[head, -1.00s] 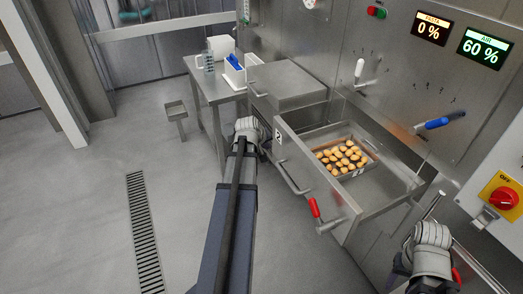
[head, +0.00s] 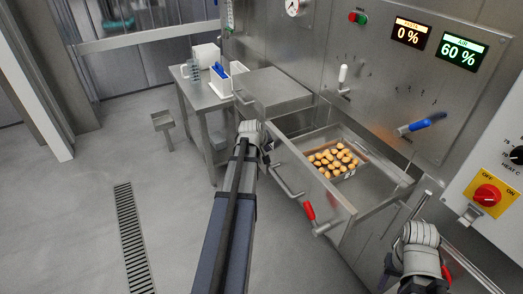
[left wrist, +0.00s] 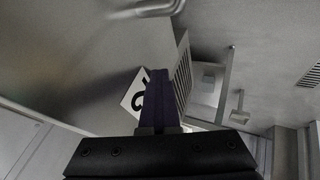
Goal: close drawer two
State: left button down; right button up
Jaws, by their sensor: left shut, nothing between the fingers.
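Drawer two (head: 322,193) stands pulled out of the steel cabinet, with a bar handle and a red-handled lever on its front. A tray of filled pasta (head: 333,160) sits inside it. My left gripper (head: 268,146) is at the far left end of the drawer front; whether it touches is unclear. In the left wrist view its closed dark fingers (left wrist: 160,100) point at the steel front, beside a white number label (left wrist: 135,97), partly hidden behind them. My right arm's wrist shows at lower right in the head view, but I cannot make out its gripper.
A steel side table (head: 200,98) with a white holder (head: 226,82) stands left of the cabinet. A closed steel unit (head: 272,91) is beyond the drawer. A red rotary switch (head: 487,195) is at right. The floor at left is open, with a drain grate (head: 132,240).

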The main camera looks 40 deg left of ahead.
pick_arm(q)
jog(key=w+d, duration=0.3)
jog(key=w, duration=0.6)
jog(key=w+d, duration=0.4)
jog(key=w, duration=0.5)
jog(key=w+d, duration=0.4)
jog(key=w, duration=0.6)
jog(key=shift+d, duration=0.2)
jog(key=shift+w+d, duration=0.1)
jog(key=shift+w, duration=0.1)
jog(key=shift+r, duration=0.1)
jog(key=s, duration=0.2)
jog(key=s+a, duration=0.1)
jog(key=s, duration=0.1)
jog(key=shift+s+a, duration=0.2)
jog(key=shift+s, duration=0.05)
jog(key=p+v, duration=0.8)
jog(key=v, duration=0.1)
jog(key=shift+s+r, duration=0.15)
jog(key=shift+r, duration=0.15)
